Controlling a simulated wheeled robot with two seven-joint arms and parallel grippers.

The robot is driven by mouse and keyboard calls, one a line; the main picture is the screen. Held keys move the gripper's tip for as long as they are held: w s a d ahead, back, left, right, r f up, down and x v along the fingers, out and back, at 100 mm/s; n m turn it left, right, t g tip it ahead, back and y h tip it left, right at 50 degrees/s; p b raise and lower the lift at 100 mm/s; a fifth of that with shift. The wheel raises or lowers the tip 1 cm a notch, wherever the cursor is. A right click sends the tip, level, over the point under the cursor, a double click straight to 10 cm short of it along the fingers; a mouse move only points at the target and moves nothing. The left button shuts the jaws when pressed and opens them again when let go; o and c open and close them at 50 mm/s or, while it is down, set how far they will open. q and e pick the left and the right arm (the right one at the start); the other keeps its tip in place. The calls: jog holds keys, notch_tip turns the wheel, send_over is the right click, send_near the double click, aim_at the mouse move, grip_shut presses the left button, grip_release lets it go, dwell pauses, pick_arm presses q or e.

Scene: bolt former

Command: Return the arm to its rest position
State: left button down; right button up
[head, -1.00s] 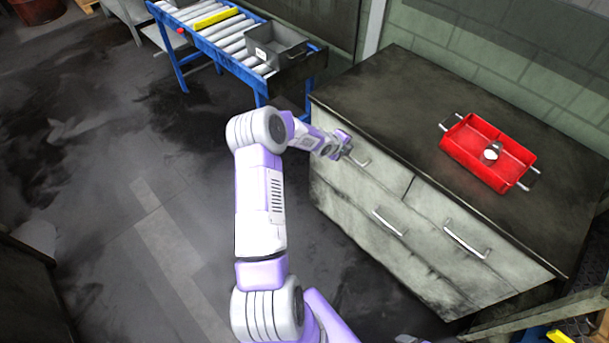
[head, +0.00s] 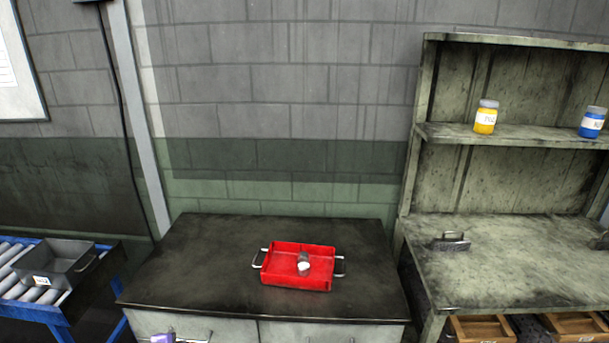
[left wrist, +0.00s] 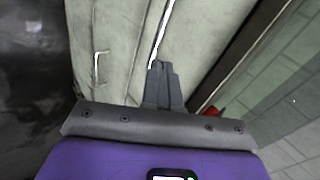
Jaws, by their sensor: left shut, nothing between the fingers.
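My left gripper (left wrist: 160,68) shows in the left wrist view with its grey fingers together and nothing between them. It is in front of the pale drawer fronts of the cabinet; whether it touches them I cannot tell. In the head view only a small purple piece of my left arm shows at the bottom edge, by the drawer front, and the rest is out of the picture. My right gripper is in neither view.
The dark-topped cabinet (head: 200,265) holds a red tray (head: 285,279) with a small grey-and-white part (head: 303,266) inside. A drawer handle (left wrist: 97,68) juts out. A roller conveyor with a grey bin (head: 60,264) stands left, a shelved workbench (head: 500,270) right.

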pick_arm(q)
jog(key=s+d+f+n+g+h, duration=0.1)
jog(key=s+d+f+n, duration=0.2)
jog(key=d, duration=0.4)
jog(key=s+d+f+n+g+h, duration=0.1)
jog(key=s+d+f+n+g, duration=0.2)
jog(key=d, duration=0.5)
jog(key=s+d+f+n+h, duration=0.2)
jog(key=s+d+f+n, duration=0.15)
jog(key=d, duration=0.35)
jog(key=s+d+f+n+g, duration=0.2)
jog(key=s+d+n, duration=0.2)
jog(key=s, duration=0.4)
jog(key=s+d+f+n+g, duration=0.2)
jog(key=s+d+n, duration=0.3)
jog(key=s, duration=0.3)
jog(key=shift+d+g, duration=0.3)
jog(key=shift+d, duration=0.4)
